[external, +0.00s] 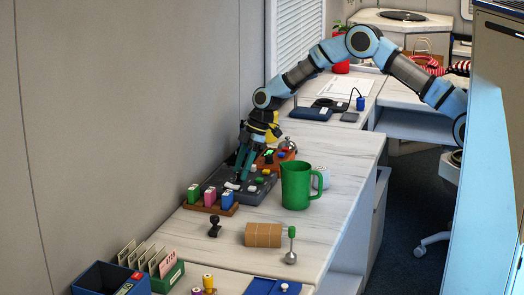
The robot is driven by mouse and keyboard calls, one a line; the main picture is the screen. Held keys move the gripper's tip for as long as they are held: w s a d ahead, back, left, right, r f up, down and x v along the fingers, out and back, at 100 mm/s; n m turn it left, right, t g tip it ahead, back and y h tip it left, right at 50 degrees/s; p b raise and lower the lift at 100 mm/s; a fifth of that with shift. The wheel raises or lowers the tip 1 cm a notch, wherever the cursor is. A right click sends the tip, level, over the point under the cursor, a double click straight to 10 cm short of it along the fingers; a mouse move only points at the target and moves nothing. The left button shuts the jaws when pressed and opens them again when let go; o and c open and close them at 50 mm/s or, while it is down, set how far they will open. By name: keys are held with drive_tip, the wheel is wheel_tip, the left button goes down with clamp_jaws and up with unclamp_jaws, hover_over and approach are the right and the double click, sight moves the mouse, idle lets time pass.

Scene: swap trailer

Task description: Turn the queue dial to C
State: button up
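A dark grey control panel (262,190) lies on the counter near the wall, with several coloured or pale knobs and buttons on it. A whitish knob (232,186) sits at its near left end; I cannot tell whether this is the queue dial. No letter C or dial marking is readable at this size. My gripper (240,179) points down over the left part of the panel, its teal fingertips close to the whitish knob. I cannot tell whether the fingers touch anything or how far apart they are. The fingers and wrist hide part of the panel.
A green jug (298,187) stands right of the panel, with a white mug (321,178) behind it. A wooden rack (211,206) with coloured blocks is in front. The counter's right side is mostly clear.

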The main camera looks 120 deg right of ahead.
clamp_jaws()
idle(0.5)
drive_tip(key=m+b, duration=0.1)
drive_tip(key=m+h, duration=0.1)
drive_tip(key=m, duration=0.1)
drive_tip(key=shift+w+a+m+b, duration=0.1)
drive_tip(key=shift+a+m+b, duration=0.05)
drive_tip(key=shift+m+b, duration=0.2)
drive_tip(key=m+h, duration=0.1)
drive_tip(key=m, duration=0.2)
drive_tip(key=shift+a+m+g+h, duration=0.1)
drive_tip(key=shift+m+g+h, duration=0.15)
drive_tip(key=shift+g+h, duration=0.15)
drive_tip(key=m, duration=0.2)
drive_tip(key=m+g+h, duration=0.1)
drive_tip(key=m, duration=0.2)
drive_tip(key=shift+w+r+g+p, duration=0.1)
drive_tip(key=shift+w+g+p, duration=0.05)
drive_tip(key=shift+g+p, duration=0.15)
drive_tip(key=m, duration=0.2)
drive_tip(key=m+g, duration=0.1)
drive_tip(key=m, duration=0.1)
drive_tip(key=shift+m+g+h, duration=0.3)
drive_tip(key=shift+h, duration=0.1)
drive_tip(key=shift+o, duration=1.3)
unclamp_jaws()
